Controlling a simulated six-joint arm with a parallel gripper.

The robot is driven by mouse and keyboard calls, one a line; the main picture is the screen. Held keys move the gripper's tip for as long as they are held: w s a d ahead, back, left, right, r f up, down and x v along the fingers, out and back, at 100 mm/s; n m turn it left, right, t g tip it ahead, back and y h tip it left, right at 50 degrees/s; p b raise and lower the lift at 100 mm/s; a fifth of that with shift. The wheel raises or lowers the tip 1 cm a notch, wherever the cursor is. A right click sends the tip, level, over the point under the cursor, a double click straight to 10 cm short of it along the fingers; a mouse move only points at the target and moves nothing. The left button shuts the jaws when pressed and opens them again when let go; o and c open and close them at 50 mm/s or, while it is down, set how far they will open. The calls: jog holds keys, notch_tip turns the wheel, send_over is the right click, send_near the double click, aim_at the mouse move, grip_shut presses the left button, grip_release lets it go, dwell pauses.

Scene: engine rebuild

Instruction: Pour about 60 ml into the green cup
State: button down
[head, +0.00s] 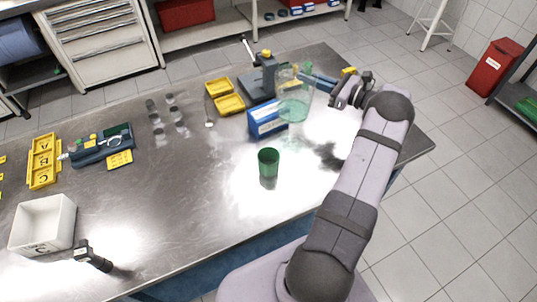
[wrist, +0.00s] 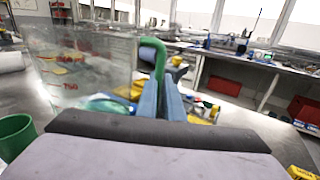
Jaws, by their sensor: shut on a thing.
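The green cup (head: 268,163) stands upright on the steel table in front of the blue-and-white box. Its rim also shows at the left edge of the wrist view (wrist: 14,136). A clear jug (head: 295,104) with red markings holds a shallow greenish liquid. The jug fills the left of the wrist view (wrist: 80,75), with a green handle at its right side. My gripper (head: 309,77) is shut on that handle, its blue fingers around it in the wrist view (wrist: 163,95). The jug is behind and right of the cup, roughly upright. I cannot tell its height above the table.
The blue-and-white box (head: 267,119) stands close to the jug's left. Yellow trays (head: 229,104) and a grey stand (head: 258,86) are behind it. Small weights or jars (head: 158,128) stand farther left. A white bin (head: 43,226) is at far left. The table around the cup is clear.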

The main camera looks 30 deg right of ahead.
aim_at(309, 69)
jog(key=shift+r, duration=0.1)
